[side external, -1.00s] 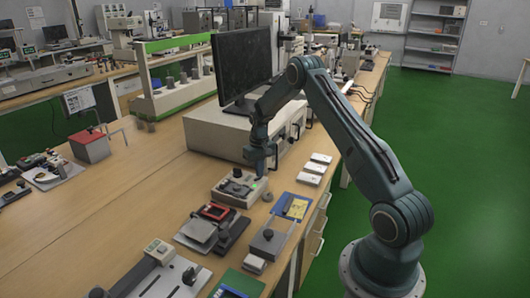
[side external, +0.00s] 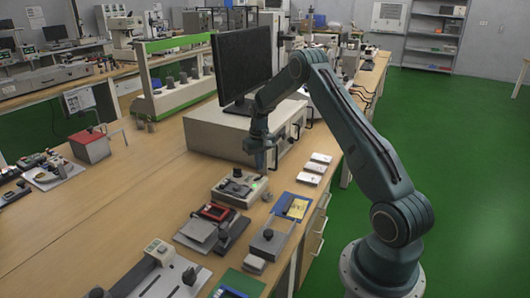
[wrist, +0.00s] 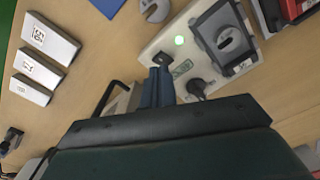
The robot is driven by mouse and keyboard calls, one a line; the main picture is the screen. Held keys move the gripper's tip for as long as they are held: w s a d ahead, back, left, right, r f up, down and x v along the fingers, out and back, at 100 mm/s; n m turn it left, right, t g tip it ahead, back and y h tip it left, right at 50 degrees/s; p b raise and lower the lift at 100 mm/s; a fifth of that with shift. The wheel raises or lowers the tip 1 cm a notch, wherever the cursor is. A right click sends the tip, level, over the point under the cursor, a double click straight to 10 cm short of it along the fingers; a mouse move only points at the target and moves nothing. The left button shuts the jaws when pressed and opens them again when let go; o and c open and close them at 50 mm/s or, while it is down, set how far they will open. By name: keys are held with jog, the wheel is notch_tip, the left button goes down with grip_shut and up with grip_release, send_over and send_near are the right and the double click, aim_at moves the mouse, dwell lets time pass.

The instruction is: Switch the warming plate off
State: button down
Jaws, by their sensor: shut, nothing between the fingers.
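The warming plate is a pale box (side external: 226,198) on the bench below my gripper, with a dark square plate on top. It fills the upper middle of the wrist view (wrist: 148,52). A round green light (wrist: 179,41) is lit on it, with a small black switch (wrist: 164,59) beside the light and a black knob (wrist: 196,88) lower down. My gripper (side external: 261,168) is shut and empty, pointing down over the box. In the wrist view, its fingertips (wrist: 159,70) appear right at the switch; I cannot tell whether they touch it.
Several white boxes (wrist: 45,40) lie beside the plate. A large pale cabinet (side external: 215,136) with a monitor (side external: 242,65) stands behind. Bare bench (side external: 130,205) lies to the left.

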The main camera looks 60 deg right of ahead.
aim_at(260, 177)
jog(key=shift+r, duration=1.9)
jog(key=s+a+r+n+t, duration=0.1)
jog(key=s+a+r, duration=0.2)
jog(key=a+r, duration=0.65)
jog(key=s+a+r+n+t, duration=0.15)
jog(key=s+a+r, duration=0.25)
jog(key=a+r, duration=0.6)
jog(key=s+a+r+n+t, duration=0.1)
jog(key=s+a+r, duration=0.1)
jog(key=s+a, duration=0.4)
jog(key=s+a+r+n+t, duration=0.2)
jog(key=s+a, duration=0.4)
jog(key=s, duration=0.8)
jog(key=shift+s+a, duration=0.25)
jog(key=shift+s, duration=0.1)
jog(key=shift+w+n, duration=0.1)
jog(key=shift+n, duration=0.15)
